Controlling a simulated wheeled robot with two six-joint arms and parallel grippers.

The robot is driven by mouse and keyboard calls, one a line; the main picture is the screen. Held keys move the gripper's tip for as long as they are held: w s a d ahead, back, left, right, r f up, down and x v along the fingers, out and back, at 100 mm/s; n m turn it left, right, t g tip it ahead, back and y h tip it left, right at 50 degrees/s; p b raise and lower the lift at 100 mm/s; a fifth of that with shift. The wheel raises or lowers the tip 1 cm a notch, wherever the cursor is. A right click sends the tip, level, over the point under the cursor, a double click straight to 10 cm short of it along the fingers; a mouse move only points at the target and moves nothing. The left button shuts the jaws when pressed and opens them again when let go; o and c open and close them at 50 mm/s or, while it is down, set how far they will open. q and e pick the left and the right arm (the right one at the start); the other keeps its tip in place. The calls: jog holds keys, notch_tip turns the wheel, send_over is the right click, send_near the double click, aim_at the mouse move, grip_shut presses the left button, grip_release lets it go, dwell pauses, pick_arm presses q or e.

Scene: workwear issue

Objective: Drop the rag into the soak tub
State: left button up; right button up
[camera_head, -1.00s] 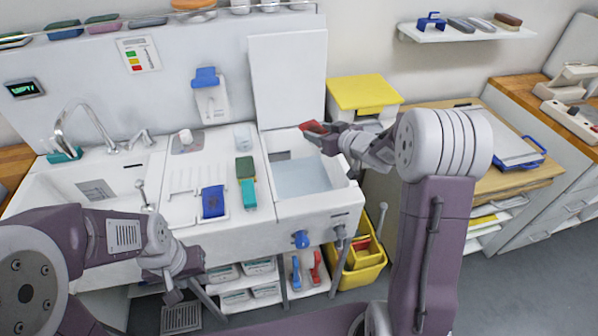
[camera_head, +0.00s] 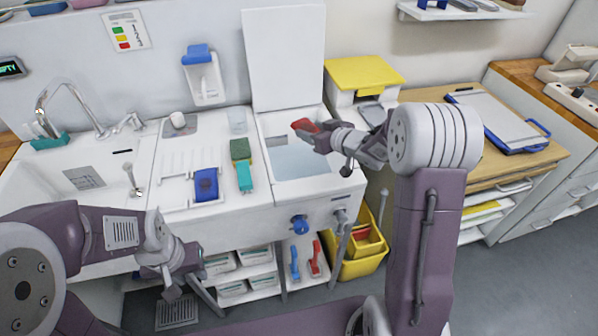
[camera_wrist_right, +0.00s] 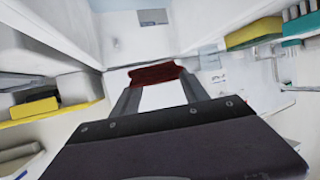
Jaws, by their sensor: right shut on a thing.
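The red rag (camera_head: 305,126) is in my right gripper (camera_head: 313,135), which is shut on it. They appear over the back part of the soak tub (camera_head: 330,183), a white basin with pale water (camera_head: 298,161); the exact height is unclear. The tub's white lid (camera_head: 284,60) stands upright behind it. In the right wrist view the rag (camera_wrist_right: 155,72) is pinched between the two fingertips (camera_wrist_right: 160,84). My left gripper (camera_head: 174,286) hangs low in front of the counter, away from the tub; its jaws are too small to judge.
A yellow-lidded box (camera_head: 364,73) stands behind right. A yellow bucket (camera_head: 357,262) is below. A sink with a faucet (camera_head: 62,105) is at left.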

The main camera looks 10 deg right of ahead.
jog(key=shift+r, duration=0.1)
jog(key=o, duration=1.5)
jog(key=shift+c, duration=0.2)
jog(key=shift+s, duration=0.1)
jog(key=p+v, duration=0.1)
jog(key=v, duration=0.8)
